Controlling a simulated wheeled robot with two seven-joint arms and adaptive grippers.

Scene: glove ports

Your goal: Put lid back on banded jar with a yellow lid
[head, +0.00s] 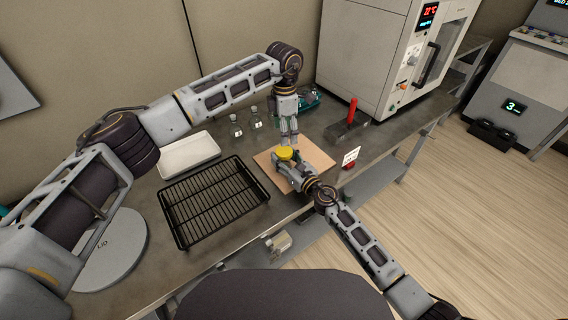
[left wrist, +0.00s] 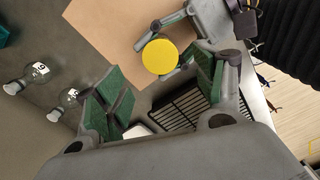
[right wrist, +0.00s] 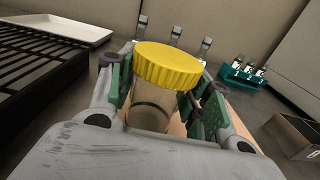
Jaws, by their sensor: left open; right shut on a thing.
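The banded jar (right wrist: 150,112) is a clear brownish jar with a dark band, standing between the green pads of my right gripper (right wrist: 165,100), which is shut on it. The yellow lid (right wrist: 168,66) sits on top of the jar's mouth; I cannot tell whether it is screwed tight. In the head view the lid (head: 284,153) shows above the tan mat, and the jar is mostly hidden by my right gripper (head: 290,166). My left gripper (head: 289,138) is open and empty, just behind and above the lid. The lid also shows in the left wrist view (left wrist: 160,57), beyond the left fingers.
A tan mat (head: 312,160) lies under the jar. A black wire rack (head: 213,200) and a white tray (head: 188,155) are to the left. A bin with a red handle (head: 350,118) and a big oven-like machine (head: 385,60) are right.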

